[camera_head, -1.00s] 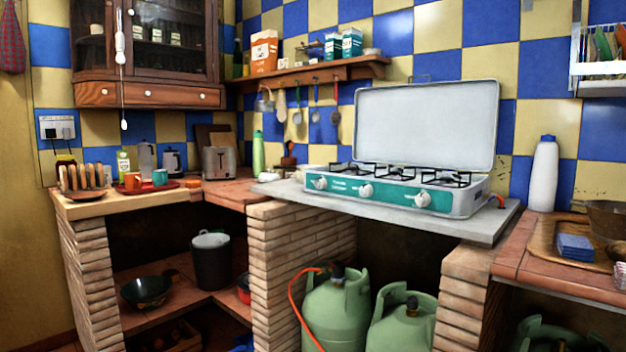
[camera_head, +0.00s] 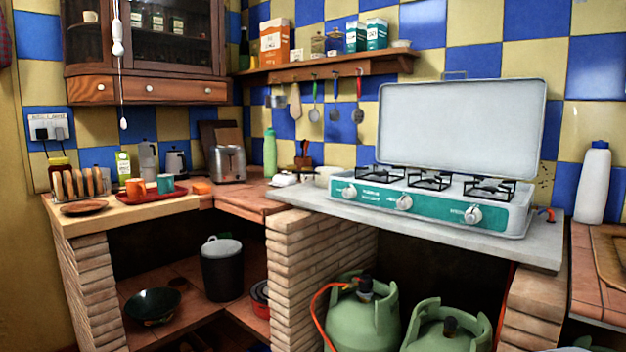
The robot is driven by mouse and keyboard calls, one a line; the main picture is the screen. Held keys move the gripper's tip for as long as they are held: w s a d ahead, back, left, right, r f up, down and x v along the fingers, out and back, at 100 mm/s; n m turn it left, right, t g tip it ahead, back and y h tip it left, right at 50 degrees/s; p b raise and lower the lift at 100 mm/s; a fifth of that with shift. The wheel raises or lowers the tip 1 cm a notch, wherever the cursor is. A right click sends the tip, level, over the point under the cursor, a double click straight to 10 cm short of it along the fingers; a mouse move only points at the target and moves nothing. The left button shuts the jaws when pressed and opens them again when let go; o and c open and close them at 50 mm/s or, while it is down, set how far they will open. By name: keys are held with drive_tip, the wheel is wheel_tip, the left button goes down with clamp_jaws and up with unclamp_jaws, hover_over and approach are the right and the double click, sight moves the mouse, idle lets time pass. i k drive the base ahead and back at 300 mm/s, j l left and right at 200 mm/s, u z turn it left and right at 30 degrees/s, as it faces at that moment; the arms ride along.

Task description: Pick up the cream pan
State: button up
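No pan that is clearly cream shows. A small pale, cream-coloured round thing (camera_head: 325,177) stands at the back left of the stove, partly hidden by it; I cannot tell if it is a pan. A dark green-black pan (camera_head: 153,305) lies on the lower brick shelf at the left. A small grey pan (camera_head: 276,99) seems to hang among the utensils under the wall shelf. My gripper is not in view.
A teal and white gas stove (camera_head: 430,200) with its lid up sits on a grey slab (camera_head: 540,250). A dark pot (camera_head: 222,272) stands below. A toaster (camera_head: 228,164) and green bottle (camera_head: 270,154) stand in the corner. Green gas cylinders (camera_head: 365,310) fill the space under the stove.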

sight(322, 174)
drive_tip(key=i+j+z, duration=0.15)
drive_tip(key=j, duration=0.2)
drive_tip(key=i+j+z, duration=0.1)
drive_tip(key=j, duration=0.25)
drive_tip(key=i+j+z, duration=0.15)
drive_tip(key=j, duration=0.25)
drive_tip(key=i, duration=0.1)
